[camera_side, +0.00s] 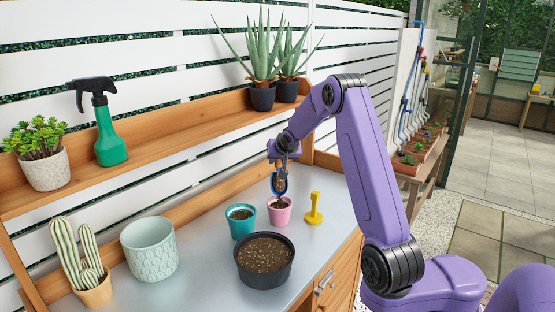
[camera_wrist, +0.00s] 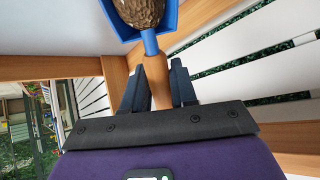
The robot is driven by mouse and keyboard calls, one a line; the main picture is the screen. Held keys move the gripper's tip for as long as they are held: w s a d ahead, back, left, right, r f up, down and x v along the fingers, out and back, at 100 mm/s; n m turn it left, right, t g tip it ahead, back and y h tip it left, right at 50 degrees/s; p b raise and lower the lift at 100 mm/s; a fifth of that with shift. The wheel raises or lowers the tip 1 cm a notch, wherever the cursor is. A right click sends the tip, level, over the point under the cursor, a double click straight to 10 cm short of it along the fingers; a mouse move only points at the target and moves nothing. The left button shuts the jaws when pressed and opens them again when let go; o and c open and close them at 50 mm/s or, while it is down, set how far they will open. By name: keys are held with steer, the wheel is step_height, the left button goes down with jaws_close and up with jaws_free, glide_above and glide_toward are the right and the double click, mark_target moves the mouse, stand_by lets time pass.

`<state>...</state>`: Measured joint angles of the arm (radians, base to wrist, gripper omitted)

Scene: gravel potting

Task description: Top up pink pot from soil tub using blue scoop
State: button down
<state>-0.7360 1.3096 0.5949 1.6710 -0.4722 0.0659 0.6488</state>
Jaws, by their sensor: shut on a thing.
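My gripper (camera_wrist: 158,88) is shut on the wooden handle of the blue scoop (camera_wrist: 168,20), seen at the top of the wrist view. Brown soil fills the scoop in that view. In the side view the blue scoop (camera_side: 280,185) hangs just above the pink pot (camera_side: 279,214), with its tip close to the rim; I cannot tell whether they touch. Some dark soil shows inside the pink pot. The soil tub (camera_side: 264,279) is the black round tub in front of it, holding brown speckled soil.
A teal pot (camera_side: 241,228) with soil stands left of the pink pot, close to it. A yellow tool (camera_side: 314,211) stands to its right. A pale green planter (camera_side: 150,252) and a potted cactus (camera_side: 93,285) stand at left. A spray bottle (camera_side: 110,145) and plants sit on the shelf.

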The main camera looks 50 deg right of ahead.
steer(key=shift+a+r, duration=0.15)
steer(key=shift+a, duration=0.1)
steer(key=shift+s+r+h, duration=0.1)
steer(key=shift+s+h, duration=0.1)
steer(key=shift+h, duration=0.1)
steer(key=shift+r, duration=2)
